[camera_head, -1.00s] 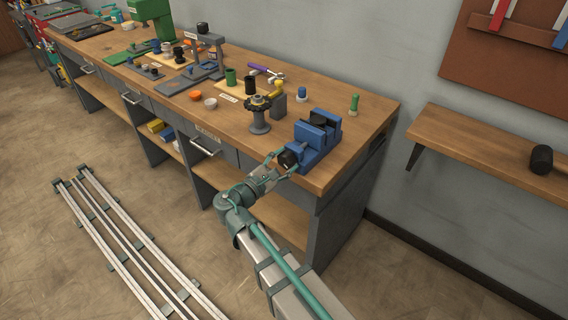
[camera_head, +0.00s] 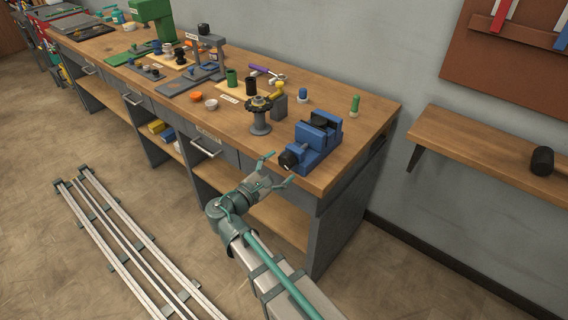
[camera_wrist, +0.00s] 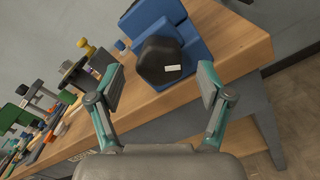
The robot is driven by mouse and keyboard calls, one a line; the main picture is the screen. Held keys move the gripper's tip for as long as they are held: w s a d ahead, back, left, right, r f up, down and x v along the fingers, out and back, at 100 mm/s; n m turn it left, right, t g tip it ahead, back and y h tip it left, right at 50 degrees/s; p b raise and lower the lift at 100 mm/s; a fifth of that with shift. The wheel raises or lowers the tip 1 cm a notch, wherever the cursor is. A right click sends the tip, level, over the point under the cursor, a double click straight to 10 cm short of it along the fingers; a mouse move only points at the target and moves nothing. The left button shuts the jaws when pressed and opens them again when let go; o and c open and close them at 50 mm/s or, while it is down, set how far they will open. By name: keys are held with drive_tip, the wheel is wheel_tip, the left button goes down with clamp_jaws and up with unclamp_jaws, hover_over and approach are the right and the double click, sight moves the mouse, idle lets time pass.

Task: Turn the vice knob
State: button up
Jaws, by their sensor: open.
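The blue vice (camera_head: 318,140) stands on the bench near its right end. Its black knob (camera_head: 287,158) sticks out at the front, toward my arm. In the wrist view the knob (camera_wrist: 161,62) is a dark faceted block with a small white mark, in front of the blue vice body (camera_wrist: 158,18). My gripper (camera_head: 277,169) is open and empty, just short of the knob. In the wrist view its two fingers (camera_wrist: 161,88) are spread wide to either side, with the knob ahead between them and apart from both.
The wooden bench (camera_head: 345,150) carries a dark round-topped fixture (camera_head: 260,112) left of the vice and a green-topped peg (camera_head: 355,105) behind it. A wall shelf (camera_head: 490,150) with a black mallet (camera_head: 542,160) is at the right. Floor rails (camera_head: 120,245) lie at the left.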

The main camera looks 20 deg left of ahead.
drive_tip(key=v, duration=0.9)
drive_tip(key=shift+s, duration=0.15)
idle(0.5)
